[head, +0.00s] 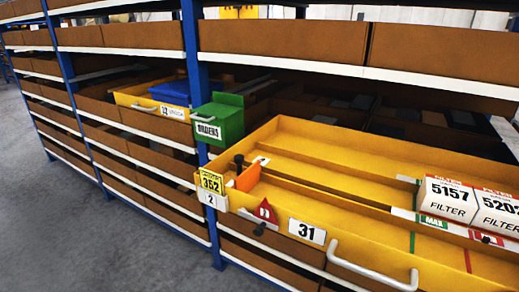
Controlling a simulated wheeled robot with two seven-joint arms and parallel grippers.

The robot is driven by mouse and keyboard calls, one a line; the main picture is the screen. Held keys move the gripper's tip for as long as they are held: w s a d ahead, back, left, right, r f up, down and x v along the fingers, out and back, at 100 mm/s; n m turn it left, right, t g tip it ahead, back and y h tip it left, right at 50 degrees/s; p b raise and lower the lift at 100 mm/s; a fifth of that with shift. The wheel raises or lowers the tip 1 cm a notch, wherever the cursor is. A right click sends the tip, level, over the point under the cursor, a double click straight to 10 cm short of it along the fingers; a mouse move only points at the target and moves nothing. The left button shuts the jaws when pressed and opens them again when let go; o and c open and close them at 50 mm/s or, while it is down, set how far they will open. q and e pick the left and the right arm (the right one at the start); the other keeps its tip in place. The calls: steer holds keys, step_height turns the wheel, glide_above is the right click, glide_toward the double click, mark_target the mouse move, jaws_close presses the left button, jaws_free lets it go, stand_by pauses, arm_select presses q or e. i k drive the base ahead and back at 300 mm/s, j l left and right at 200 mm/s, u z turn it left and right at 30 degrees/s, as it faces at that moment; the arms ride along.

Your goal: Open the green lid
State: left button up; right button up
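A green box (231,127) with a white label that seems to read "ORDERS" is fixed to a blue shelf post. Its green lid (213,109) slopes down towards the front and appears closed. A small pale handle sits at the lid's lower front edge. The inside of the box is hidden. Neither of my grippers shows in the head view.
A long yellow drawer (350,237) marked 31 stands pulled out below and right of the box, holding white filter boxes (447,197). Left, another yellow drawer (135,99) holds a blue bin (172,92). The grey floor (90,235) is clear at lower left.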

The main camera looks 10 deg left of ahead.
mark_target(213, 110)
steer(key=i+j+u, duration=0.25)
steer(key=u, duration=0.15)
steer(key=i+j+u, duration=0.2)
steer(key=u, duration=0.25)
steer(key=i+u, duration=0.4)
steer(key=k+j, duration=0.05)
steer(key=k, duration=0.05)
